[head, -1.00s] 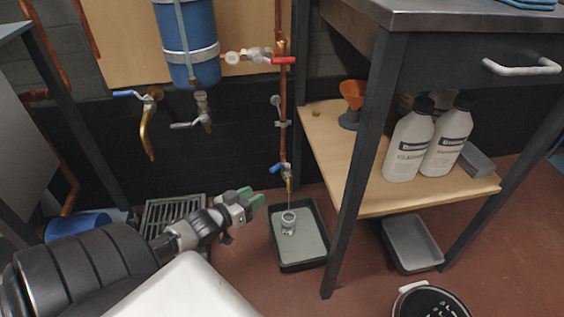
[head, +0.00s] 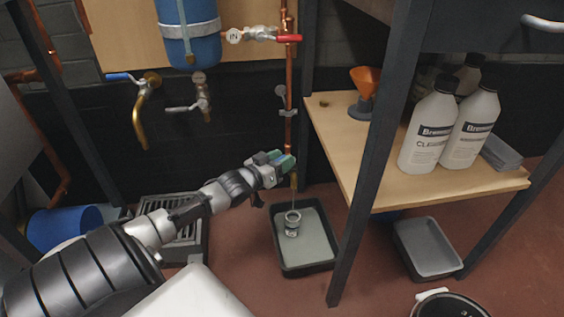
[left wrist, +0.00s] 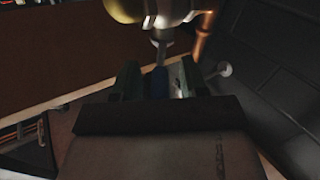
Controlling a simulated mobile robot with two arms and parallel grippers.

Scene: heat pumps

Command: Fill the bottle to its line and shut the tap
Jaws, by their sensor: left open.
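The bottle (head: 292,222), a small clear vessel, stands upright in a black-rimmed tray (head: 318,262) on the floor. A thin pale stream runs down to it from the brass tap (head: 294,181) on the copper pipe. The water level and the line are too small to tell. My left gripper (head: 284,162), with green fingertips, is at the tap and hides its blue lever in the head view. In the left wrist view the open fingers (left wrist: 160,78) stand either side of the blue lever (left wrist: 159,84), below the brass tap body. Contact cannot be told. My right gripper is out of view.
A bench with a wooden shelf (head: 340,150) stands right of the tray; white cleaner bottles (head: 428,130) and an orange funnel (head: 364,82) sit on it. Another blue-levered brass tap (head: 141,100) and a red-levered valve (head: 288,38) are nearby. A grey tray (head: 428,248) lies under the shelf.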

